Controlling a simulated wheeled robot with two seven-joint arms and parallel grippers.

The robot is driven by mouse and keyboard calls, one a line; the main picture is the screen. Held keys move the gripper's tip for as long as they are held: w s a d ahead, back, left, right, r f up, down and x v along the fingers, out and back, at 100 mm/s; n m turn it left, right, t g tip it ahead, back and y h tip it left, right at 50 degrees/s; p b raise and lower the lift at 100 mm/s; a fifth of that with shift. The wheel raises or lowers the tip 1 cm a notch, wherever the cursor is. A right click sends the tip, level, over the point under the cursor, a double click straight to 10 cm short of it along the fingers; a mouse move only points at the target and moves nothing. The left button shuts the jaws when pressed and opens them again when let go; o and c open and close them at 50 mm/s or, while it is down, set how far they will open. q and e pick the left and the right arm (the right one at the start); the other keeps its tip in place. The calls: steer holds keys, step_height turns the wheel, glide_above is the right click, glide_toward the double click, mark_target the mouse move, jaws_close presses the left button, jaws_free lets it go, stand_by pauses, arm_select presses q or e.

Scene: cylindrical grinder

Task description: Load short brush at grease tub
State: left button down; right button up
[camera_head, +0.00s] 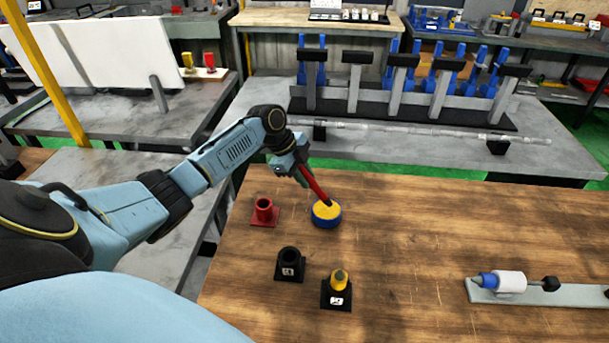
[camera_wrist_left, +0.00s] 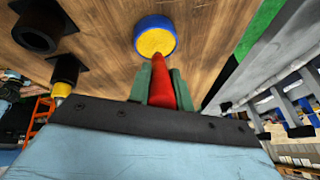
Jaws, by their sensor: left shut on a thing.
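My left gripper (camera_head: 296,163) is shut on the red handle of the short brush (camera_head: 314,186). The brush tilts down to the right, and its lower end is at the grease tub (camera_head: 321,220), a round blue tub with yellow grease. In the left wrist view the red brush (camera_wrist_left: 164,85) sticks out between the green fingers of my left gripper (camera_wrist_left: 162,78). Its tip overlaps the near edge of the yellow in the tub (camera_wrist_left: 139,33); how deep it reaches is hidden. My right gripper is not in view.
A red holder (camera_head: 264,213) stands left of the tub. An empty black holder (camera_head: 289,264) and a black holder with a yellow-topped piece (camera_head: 338,290) stand nearer. A grey fixture (camera_head: 560,295) lies right. The wooden table's middle is clear.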

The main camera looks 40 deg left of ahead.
arm_select(q)
steer(key=shift+f+b, duration=0.4)
steer(key=shift+f, duration=0.3)
stand_by(1.3)
steer(key=shift+r, duration=0.1)
step_height(320, 180, up, 7)
steer(key=p, duration=0.6)
steer(key=shift+d, duration=0.15)
stand_by(0.7)
